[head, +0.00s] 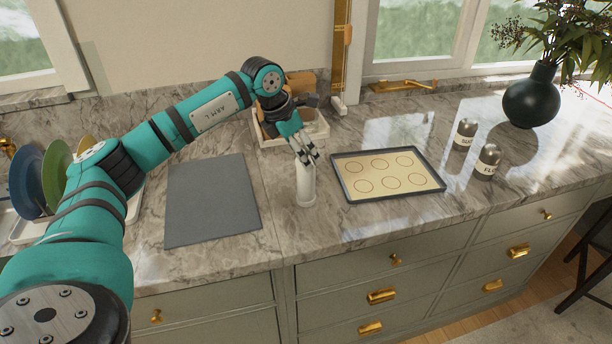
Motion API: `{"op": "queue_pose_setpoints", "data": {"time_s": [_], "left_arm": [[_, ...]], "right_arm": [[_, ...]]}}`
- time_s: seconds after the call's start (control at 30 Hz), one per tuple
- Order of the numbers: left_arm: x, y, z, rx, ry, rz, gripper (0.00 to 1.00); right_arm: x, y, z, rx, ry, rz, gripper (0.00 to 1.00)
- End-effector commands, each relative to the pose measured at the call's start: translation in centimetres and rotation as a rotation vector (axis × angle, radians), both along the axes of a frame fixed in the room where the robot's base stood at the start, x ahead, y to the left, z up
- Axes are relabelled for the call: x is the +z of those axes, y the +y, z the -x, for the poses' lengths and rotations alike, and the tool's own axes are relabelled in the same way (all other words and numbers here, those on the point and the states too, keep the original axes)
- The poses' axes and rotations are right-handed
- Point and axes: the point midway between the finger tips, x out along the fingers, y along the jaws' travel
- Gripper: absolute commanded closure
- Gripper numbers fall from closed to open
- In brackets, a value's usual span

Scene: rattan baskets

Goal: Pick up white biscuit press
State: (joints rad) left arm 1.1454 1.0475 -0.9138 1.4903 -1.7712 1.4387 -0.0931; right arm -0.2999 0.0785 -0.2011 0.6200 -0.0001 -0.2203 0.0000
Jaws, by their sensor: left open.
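The white biscuit press (306,188) stands upright on the marble counter, between a grey mat and a baking tray. My left gripper (308,158) is at the top of the press, with its fingers open and pointing down. The fingers hide the top of the press, and I cannot tell whether they touch it. My right gripper is out of view.
The grey mat (212,205) lies left of the press, and the baking tray (352,193) lies right of it. A basket (262,139) stands behind. Two labelled shakers, one in front (487,161), and a dark vase (531,101) stand at the right. Plates (28,182) stand at the left.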

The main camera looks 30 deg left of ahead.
Motion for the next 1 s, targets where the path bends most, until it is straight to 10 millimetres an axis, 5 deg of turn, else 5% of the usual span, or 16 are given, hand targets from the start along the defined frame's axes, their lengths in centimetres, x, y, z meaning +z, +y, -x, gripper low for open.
{"op": "queue_pose_setpoints", "data": {"time_s": [0.5,0.77,1.0], "left_arm": [[-4.8,-1.4,-2.1,0.001,0.001,0.001,0.26],[-5.1,-1.4,-2.2,0.000,0.000,0.000,0.26],[-5.1,-1.4,-2.2,0.000,0.000,0.000,0.58]], "right_arm": [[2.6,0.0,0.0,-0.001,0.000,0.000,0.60],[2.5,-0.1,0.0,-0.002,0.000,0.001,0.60],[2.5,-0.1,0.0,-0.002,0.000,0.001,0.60]]}}
